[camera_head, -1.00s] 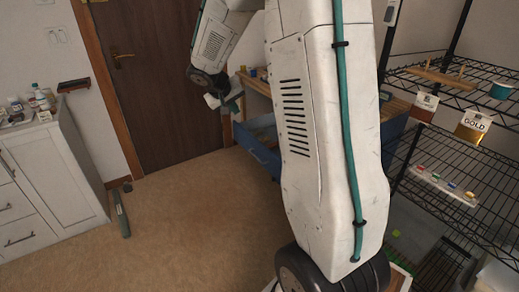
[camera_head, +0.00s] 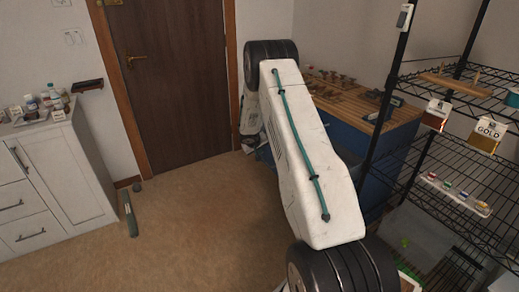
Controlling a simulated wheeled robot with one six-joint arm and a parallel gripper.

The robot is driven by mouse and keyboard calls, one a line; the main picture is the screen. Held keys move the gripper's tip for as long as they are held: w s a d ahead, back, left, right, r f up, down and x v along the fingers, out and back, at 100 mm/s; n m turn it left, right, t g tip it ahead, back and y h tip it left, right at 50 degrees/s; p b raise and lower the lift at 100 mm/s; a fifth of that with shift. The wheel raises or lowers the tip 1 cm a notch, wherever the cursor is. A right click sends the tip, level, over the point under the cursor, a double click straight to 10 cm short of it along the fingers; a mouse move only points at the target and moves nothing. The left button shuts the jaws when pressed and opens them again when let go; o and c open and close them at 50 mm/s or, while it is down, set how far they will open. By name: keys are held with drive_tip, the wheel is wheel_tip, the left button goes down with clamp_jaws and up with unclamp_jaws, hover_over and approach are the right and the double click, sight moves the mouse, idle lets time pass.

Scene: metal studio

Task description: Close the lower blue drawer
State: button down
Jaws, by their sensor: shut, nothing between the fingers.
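The blue cabinet (camera_head: 372,152) with a wooden top stands at the back, right of the door, largely hidden by my arm. A small blue part (camera_head: 264,153) shows just left of my arm, low down; it looks like a drawer's edge, but I cannot tell which drawer or how far it stands out. My arm's large white link crosses the middle of the view, and my forearm goes down behind it. My gripper's fingers are hidden behind my own arm, so their contact with the drawer cannot be seen.
A black wire shelf rack (camera_head: 440,135) with packets and small items stands close on the right. A white drawer cabinet (camera_head: 55,180) is at left. A green cylinder (camera_head: 130,214) lies on the floor beside it. The floor (camera_head: 205,225) between is clear. A closed brown door (camera_head: 170,80) is behind.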

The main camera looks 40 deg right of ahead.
sight(268, 151)
drive_tip(key=d+f, duration=0.1)
drive_tip(key=d, duration=0.1)
drive_tip(key=d+f, duration=0.3)
drive_tip(key=d, duration=0.1)
drive_tip(key=shift+w+d+f, duration=0.2)
drive_tip(key=shift+w+f, duration=0.15)
drive_tip(key=shift+d, duration=0.35)
